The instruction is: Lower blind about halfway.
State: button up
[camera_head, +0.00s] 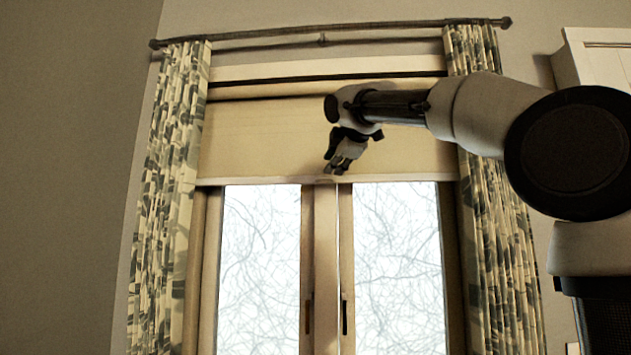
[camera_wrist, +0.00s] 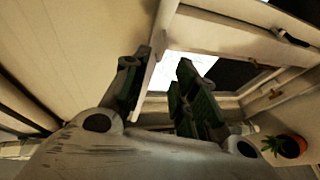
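The cream roller blind (camera_head: 260,140) covers the upper part of the window, and its bottom bar (camera_head: 250,182) hangs level above the glass. A small tab (camera_head: 325,181) shows at the middle of the bar. My gripper (camera_head: 336,170) is in front of the blind, just above the bar near its middle. In the wrist view my gripper (camera_wrist: 160,95) has its two dark fingers apart. The blind's bottom edge (camera_wrist: 153,60) runs between them, close to the left finger. I cannot tell whether either finger touches it.
Patterned curtains hang at the left (camera_head: 165,190) and right (camera_head: 495,210) of the window, below a dark rod (camera_head: 330,32). Two window handles (camera_head: 345,315) are lower down. A white cabinet (camera_head: 600,60) is at upper right. A potted plant (camera_wrist: 290,146) shows in the wrist view.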

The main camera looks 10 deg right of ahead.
aim_at(325, 178)
jog(key=x, duration=0.8)
jog(key=shift+f, duration=0.1)
jog(key=shift+d, duration=0.1)
grip_shut()
